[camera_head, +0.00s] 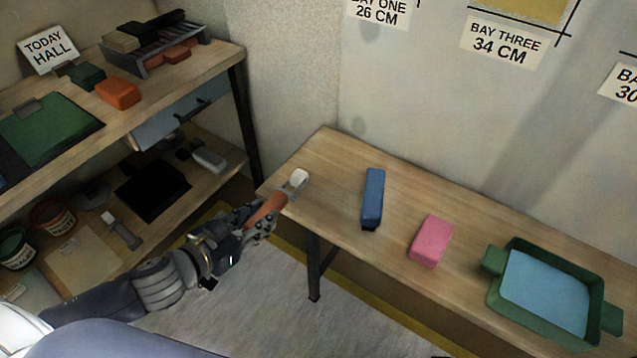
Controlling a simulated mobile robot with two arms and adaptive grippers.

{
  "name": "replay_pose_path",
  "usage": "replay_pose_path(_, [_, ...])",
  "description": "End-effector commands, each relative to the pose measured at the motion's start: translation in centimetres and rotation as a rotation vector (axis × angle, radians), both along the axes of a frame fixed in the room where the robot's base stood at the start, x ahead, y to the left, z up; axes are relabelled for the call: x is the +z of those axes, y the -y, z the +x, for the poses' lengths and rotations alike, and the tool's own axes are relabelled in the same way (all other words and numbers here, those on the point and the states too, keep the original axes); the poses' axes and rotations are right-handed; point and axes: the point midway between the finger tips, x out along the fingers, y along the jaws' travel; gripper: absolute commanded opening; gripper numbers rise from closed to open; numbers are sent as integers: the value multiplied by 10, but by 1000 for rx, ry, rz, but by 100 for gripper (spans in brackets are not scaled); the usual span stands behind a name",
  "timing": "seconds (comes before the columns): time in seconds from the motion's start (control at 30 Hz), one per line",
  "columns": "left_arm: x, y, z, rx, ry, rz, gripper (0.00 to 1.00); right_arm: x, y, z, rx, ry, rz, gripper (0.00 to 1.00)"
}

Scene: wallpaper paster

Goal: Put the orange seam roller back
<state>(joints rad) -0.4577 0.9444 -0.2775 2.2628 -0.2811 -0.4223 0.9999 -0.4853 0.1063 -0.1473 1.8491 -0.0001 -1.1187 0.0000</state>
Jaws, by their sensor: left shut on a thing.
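The orange seam roller (267,210) has an orange handle and a pale roller head, which points up and right. My left gripper (262,221) is shut on its handle. The roller is at the left end of the wooden bench (325,155), with its head over the bench top in the picture. I cannot tell whether the head touches the bench. Part of the handle is hidden by the fingers. My right gripper is not in view.
The bench carries a blue tool (373,195), a pink block (432,240) and a green tray (494,285) with blue contents. At left, a shelf unit (190,82) holds a slotted rack (150,62), an orange block (118,92), a green board (45,130) and tubs below.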

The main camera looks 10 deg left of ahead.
Motion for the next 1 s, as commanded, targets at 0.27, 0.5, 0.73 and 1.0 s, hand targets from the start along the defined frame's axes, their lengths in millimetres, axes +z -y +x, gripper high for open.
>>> replay_pose_path(0.27, [1,1,1,0,2,-2,0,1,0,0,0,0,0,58])
replay_pose_path(0.5, [0,8,23,0,7,-2,0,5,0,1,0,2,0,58])
replay_pose_path(0.73, [-2,19,52,0,6,-2,0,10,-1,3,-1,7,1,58])
replay_pose_path(1.0, [-7,33,91,0,5,-3,0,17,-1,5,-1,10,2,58])
